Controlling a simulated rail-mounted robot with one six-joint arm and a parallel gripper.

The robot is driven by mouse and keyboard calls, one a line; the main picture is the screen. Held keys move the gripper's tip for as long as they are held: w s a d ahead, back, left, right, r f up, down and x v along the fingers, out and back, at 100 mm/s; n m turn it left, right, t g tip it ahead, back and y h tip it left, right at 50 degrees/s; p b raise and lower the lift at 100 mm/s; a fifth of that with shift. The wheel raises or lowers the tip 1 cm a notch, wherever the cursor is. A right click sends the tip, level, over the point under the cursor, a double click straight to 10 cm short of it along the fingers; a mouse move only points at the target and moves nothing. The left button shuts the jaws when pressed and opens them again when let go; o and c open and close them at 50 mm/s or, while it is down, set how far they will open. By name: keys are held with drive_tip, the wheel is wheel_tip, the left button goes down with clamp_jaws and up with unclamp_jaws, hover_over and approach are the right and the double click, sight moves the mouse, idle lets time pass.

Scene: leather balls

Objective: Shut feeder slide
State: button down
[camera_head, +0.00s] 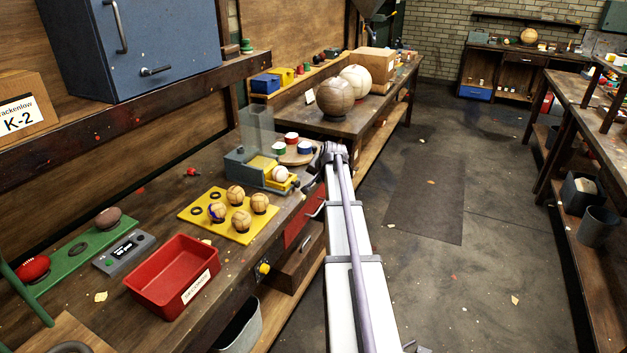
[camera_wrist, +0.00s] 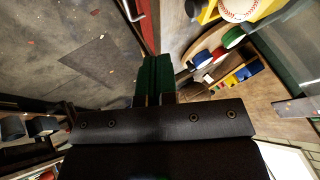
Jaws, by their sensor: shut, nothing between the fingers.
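The feeder (camera_head: 243,168) is a grey-blue box with a clear upright tube (camera_head: 256,128), standing on the left workbench. Its yellow slide (camera_head: 291,186) sticks out toward the bench's front edge and carries a white ball (camera_head: 280,174). In the wrist view the slide (camera_wrist: 208,13) and the red-stitched ball (camera_wrist: 240,7) show at the top right. My gripper (camera_head: 325,153) is to the right of the slide, near the bench's front edge and apart from it. In the wrist view its green fingers (camera_wrist: 154,75) are together with nothing between them.
A round wooden board (camera_head: 296,157) with several coloured tins stands behind the slide. A yellow tray (camera_head: 207,228) with several balls and a red bin (camera_head: 168,292) stand nearer on the bench. A red drawer front (camera_head: 298,232) with a handle is below the bench edge. The aisle floor (camera_head: 480,260) is mostly clear.

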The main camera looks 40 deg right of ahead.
drive_tip(key=w+f+b, duration=0.2)
drive_tip(key=w, duration=0.1)
drive_tip(key=w+f+b, duration=0.2)
drive_tip(key=f, duration=0.1)
drive_tip(key=w+f+b, duration=0.2)
drive_tip(key=w, duration=0.1)
drive_tip(key=shift+w+d+f+b, duration=0.2)
drive_tip(key=shift+w+b, duration=0.1)
drive_tip(key=shift+w+a, duration=0.1)
drive_tip(key=shift+w, duration=0.05)
drive_tip(key=shift+w, duration=0.1)
